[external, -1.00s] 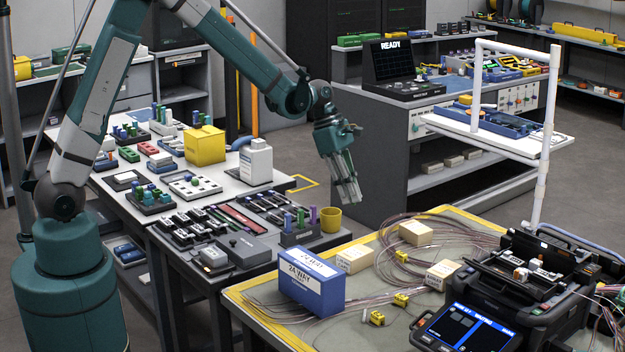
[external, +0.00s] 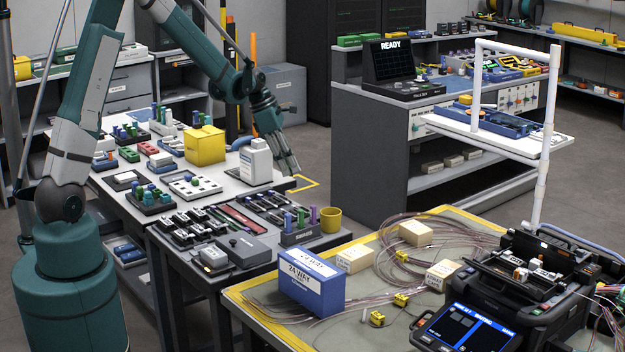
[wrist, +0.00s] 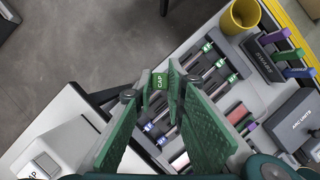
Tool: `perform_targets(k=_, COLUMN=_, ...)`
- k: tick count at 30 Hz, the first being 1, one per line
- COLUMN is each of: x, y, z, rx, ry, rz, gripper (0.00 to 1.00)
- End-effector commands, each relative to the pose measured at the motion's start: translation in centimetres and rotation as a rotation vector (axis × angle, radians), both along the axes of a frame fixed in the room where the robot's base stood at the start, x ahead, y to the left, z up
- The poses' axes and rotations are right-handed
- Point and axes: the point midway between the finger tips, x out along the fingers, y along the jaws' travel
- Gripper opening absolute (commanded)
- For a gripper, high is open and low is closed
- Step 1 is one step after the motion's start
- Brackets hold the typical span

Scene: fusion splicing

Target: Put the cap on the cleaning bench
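My gripper (external: 287,162) hangs at the right end of the white-topped bench (external: 232,186), just right of a white bottle (external: 257,162). In the wrist view, my gripper (wrist: 161,88) has its green-padded fingers closed on a small grey piece with a green label reading CAP (wrist: 160,82). This cap stands out against the floor and bench edge, apparently in the air. In the external view it is too small to make out between the fingers. A white object with a black-lettered label (wrist: 40,167) is partly in view at the wrist view's lower left.
A yellow box (external: 205,146) and several small trays stand left of the bottle. In front, a dark bench holds rows of tools, a grey case (external: 243,250) and a yellow cup (external: 330,219). Open floor lies to the right of my gripper.

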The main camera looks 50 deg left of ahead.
Motion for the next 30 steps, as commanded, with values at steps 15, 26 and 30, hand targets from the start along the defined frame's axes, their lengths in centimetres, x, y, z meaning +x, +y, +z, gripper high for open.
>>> perform_targets(k=15, x=-4.6, y=14.1, z=0.0, rx=-0.001, ry=-0.001, rz=0.229, gripper=0.09)
perform_targets(k=26, x=-7.6, y=20.5, z=0.0, rx=-0.002, ry=-0.001, rz=0.341, gripper=0.09)
perform_targets(k=30, x=-8.2, y=21.5, z=0.0, rx=-0.002, ry=-0.001, rz=0.360, gripper=0.09)
